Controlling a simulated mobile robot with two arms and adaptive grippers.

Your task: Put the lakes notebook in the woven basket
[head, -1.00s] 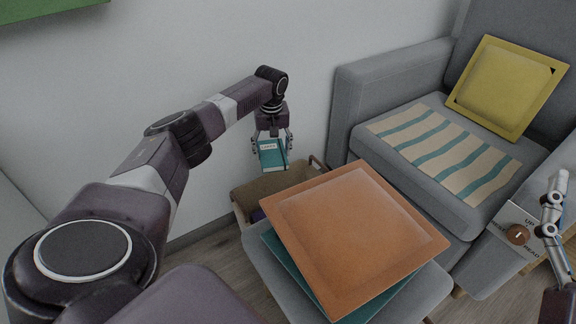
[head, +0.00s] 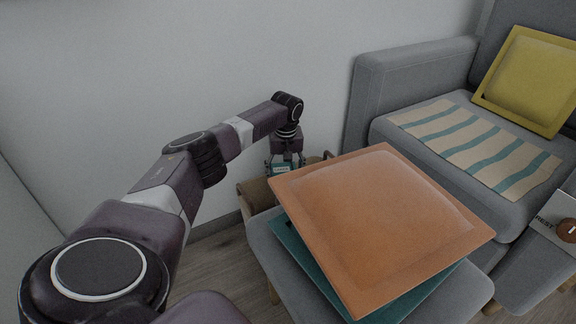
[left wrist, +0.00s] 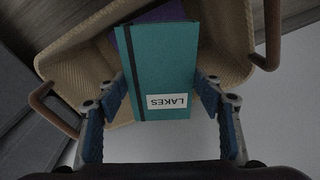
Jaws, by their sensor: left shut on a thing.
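The teal lakes notebook (left wrist: 160,62) has a white label reading LAKES and a dark elastic band. My left gripper (left wrist: 162,100) is shut on it, one finger on each side. In the left wrist view the notebook is over the woven basket (left wrist: 80,72), covering part of its opening. In the head view the notebook (head: 281,169) hangs from my left gripper (head: 285,162) at the basket (head: 256,196), partly behind the orange cushion. I cannot tell how far its lower end is inside. My right gripper is out of view.
A purple item (left wrist: 160,14) shows in the basket behind the notebook. The basket has brown handles (left wrist: 52,110). An orange cushion (head: 385,225) lies on a teal one (head: 310,262) on a grey seat close by. A grey armchair (head: 400,85) stands to the right.

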